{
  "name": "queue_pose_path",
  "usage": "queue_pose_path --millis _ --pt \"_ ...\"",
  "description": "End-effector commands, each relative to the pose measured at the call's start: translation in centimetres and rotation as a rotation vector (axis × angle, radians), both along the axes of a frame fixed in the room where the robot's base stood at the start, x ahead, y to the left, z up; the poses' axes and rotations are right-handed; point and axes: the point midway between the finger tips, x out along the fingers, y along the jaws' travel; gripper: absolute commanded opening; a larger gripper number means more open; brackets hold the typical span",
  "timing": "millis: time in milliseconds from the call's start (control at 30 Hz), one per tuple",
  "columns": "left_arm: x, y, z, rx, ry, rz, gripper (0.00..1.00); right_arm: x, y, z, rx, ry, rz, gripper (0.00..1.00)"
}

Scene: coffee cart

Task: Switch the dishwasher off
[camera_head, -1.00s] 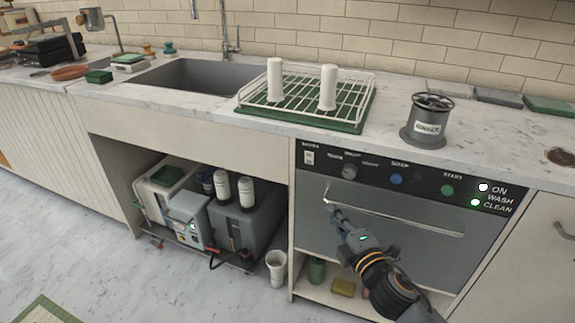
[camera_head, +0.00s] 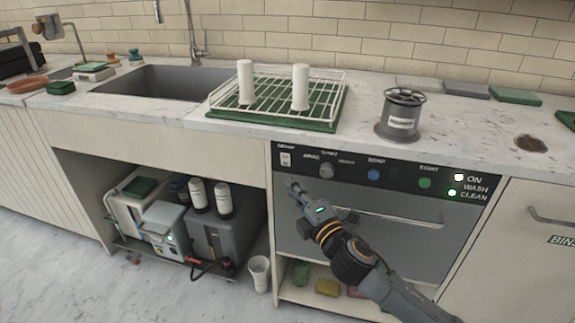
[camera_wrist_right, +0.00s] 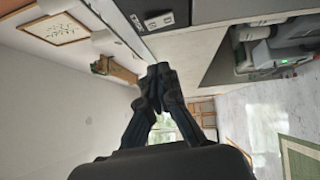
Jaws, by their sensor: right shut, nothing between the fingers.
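The dishwasher (camera_head: 300,232) is built in under the counter, with a dark control panel across its top. At the panel's left end is a white rocker switch (camera_head: 285,159); beside it are a grey knob (camera_head: 326,171), a blue button (camera_head: 374,174) and a green button (camera_head: 425,183). The ON light (camera_head: 459,177) and the CLEAN light (camera_head: 452,193) glow. My right gripper (camera_head: 292,185) is shut and empty, just below the rocker switch. In the right wrist view the closed fingers (camera_wrist_right: 158,76) point toward the panel, and the switch (camera_wrist_right: 159,21) shows near the top. My left gripper is not in view.
A dish rack (camera_head: 270,118) with two white cylinders and a grey canister (camera_head: 400,113) stand on the counter above. The dishwasher handle (camera_head: 400,216) crosses its front. Open shelves with machines (camera_head: 217,240) lie to the left, and a white cup (camera_head: 259,274) stands on the floor.

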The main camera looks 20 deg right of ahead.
Motion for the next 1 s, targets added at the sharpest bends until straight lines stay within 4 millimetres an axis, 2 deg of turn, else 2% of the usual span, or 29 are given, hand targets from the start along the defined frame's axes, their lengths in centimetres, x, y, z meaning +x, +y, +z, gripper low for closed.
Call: queue_pose_path --millis 33,233,400,600,1000 --pt "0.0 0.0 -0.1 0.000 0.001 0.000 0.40 1.2 0.2 0.2 0.000 -0.003 -0.001 0.00" --pt "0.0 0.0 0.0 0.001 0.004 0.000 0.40 5.1 1.0 0.6 0.000 -0.002 -0.001 0.00" --pt "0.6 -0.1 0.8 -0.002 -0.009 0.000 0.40 7.0 -0.6 0.7 -0.002 0.000 -0.001 0.00" --pt "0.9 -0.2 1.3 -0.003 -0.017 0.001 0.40 7.9 -1.3 0.9 0.001 0.000 0.000 0.00" --pt "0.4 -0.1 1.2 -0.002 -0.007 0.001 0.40 8.0 -1.5 0.9 0.001 0.003 0.000 0.00"
